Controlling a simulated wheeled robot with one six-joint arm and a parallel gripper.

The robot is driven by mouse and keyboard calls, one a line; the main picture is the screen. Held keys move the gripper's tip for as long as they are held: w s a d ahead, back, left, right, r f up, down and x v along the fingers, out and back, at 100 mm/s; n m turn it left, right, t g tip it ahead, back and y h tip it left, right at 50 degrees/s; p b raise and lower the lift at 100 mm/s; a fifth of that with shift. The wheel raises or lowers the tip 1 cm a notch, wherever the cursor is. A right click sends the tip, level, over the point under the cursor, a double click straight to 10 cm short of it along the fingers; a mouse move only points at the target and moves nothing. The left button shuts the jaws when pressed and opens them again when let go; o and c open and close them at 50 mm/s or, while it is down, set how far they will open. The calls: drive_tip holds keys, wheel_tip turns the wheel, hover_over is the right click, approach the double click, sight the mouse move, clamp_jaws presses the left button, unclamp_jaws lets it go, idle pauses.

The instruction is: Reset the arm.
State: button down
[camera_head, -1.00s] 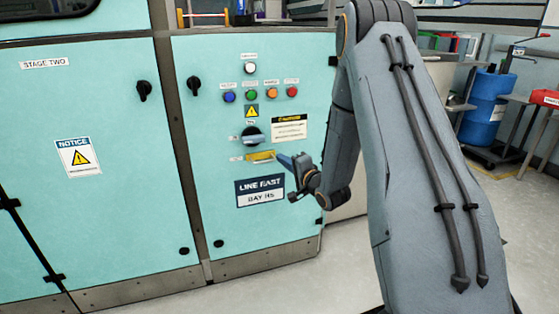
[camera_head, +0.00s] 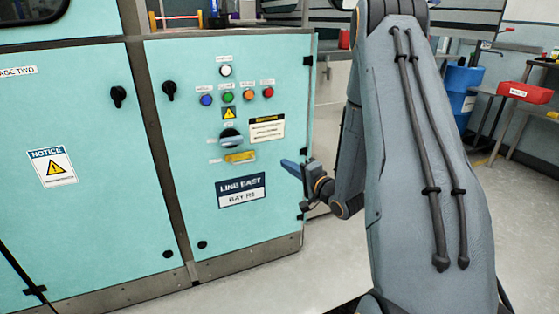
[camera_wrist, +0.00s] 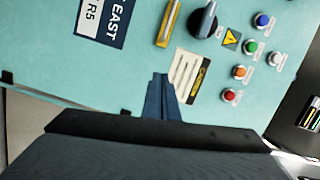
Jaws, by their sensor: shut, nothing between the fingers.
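My gripper (camera_head: 292,168) is shut and empty, its blue fingers pointing left toward the teal cabinet (camera_head: 280,75), near the cabinet's right edge. In the wrist view my gripper (camera_wrist: 160,80) shows its closed fingers in front of the cabinet panel. My arm is bent, with its large grey link filling the right middle of the head view. Whether the fingertips touch the panel cannot be told for sure, but they look apart from it.
The panel carries a black rotary knob (camera_head: 231,137), a yellow piece (camera_head: 240,157) and several coloured buttons. A LINE EAST sign (camera_head: 241,190) is below. A blue drum (camera_head: 462,88) and a red bin (camera_head: 525,92) stand at right. Bare floor lies between.

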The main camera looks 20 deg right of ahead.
drive_tip(key=shift+s+d, duration=0.1)
drive_tip(key=shift+s, duration=0.45)
drive_tip(key=s+a+r+n+g+h, duration=0.2)
drive_tip(key=s+a+n+g, duration=0.15)
drive_tip(key=a, duration=0.35)
drive_tip(key=s+a+r+n+g+h, duration=0.2)
drive_tip(key=s+a+r+n+g, duration=0.1)
drive_tip(key=a+n+g, duration=0.25)
drive_tip(key=s+a+r+n+g, duration=0.2)
drive_tip(key=s+a+g, duration=0.15)
drive_tip(key=s, duration=0.65)
drive_tip(key=s+a+r+n+g+p, duration=0.1)
drive_tip(key=s+a+r+n+g, duration=0.3)
drive_tip(key=s, duration=0.6)
drive_tip(key=s+a+n+g, duration=0.1)
drive_tip(key=s+a, duration=0.4)
drive_tip(key=s, duration=0.5)
drive_tip(key=d+r+m+p, duration=0.2)
drive_tip(key=d+r+p, duration=0.7)
drive_tip(key=p, duration=0.9)
drive_tip(key=shift+r+m, duration=0.4)
drive_tip(key=shift+r, duration=0.1)
